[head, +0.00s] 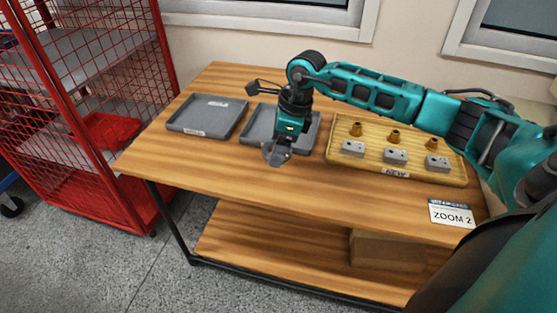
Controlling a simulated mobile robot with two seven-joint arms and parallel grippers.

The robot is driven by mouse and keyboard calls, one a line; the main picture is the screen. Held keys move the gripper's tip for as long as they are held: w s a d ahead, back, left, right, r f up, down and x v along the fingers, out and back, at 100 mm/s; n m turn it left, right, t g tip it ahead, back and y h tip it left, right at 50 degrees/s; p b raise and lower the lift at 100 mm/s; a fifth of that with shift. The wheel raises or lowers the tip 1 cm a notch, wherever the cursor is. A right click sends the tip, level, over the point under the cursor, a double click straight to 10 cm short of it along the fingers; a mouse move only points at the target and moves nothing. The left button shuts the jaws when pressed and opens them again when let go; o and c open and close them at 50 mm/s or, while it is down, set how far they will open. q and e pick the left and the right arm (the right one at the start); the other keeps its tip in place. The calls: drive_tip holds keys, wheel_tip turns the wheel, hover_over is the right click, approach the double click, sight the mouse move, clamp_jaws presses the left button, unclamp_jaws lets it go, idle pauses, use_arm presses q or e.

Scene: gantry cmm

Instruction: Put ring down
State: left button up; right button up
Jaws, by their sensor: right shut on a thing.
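My right gripper (277,153) reaches in from the right and points down over the wooden table (230,180), at the front edge of the middle grey tray (316,135). It is shut on a small grey thing, taken to be the ring; its shape is hard to tell from the gripper's own grey fingers. I cannot tell whether it touches the table. My left gripper is not in view.
A second grey tray (207,116) lies to the left. A wooden tray (460,172) on the right holds several brass pieces and grey blocks. Bare tabletop lies in front. A red cage trolley (90,110) stands left.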

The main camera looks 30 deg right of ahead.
use_arm(q)
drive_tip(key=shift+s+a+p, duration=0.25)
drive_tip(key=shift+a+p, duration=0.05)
drive_tip(key=shift+p, duration=0.05)
use_arm(e)
wheel_tip(320, 180, up, 12)
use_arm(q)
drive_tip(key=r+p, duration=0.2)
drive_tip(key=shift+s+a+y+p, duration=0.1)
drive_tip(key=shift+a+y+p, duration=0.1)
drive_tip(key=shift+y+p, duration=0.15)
use_arm(e)
drive_tip(key=s+a+n+g+h, duration=0.1)
drive_tip(key=a+n, duration=0.4)
drive_tip(key=n, duration=0.7)
drive_tip(key=s+a+f+n+g+h, duration=0.1)
drive_tip(key=s+a+n+g, duration=0.3)
drive_tip(key=n, duration=0.9)
drive_tip(key=shift+s+a+f+n, duration=0.2)
drive_tip(key=shift+s+a+n, duration=0.1)
drive_tip(key=shift+s+a, duration=0.7)
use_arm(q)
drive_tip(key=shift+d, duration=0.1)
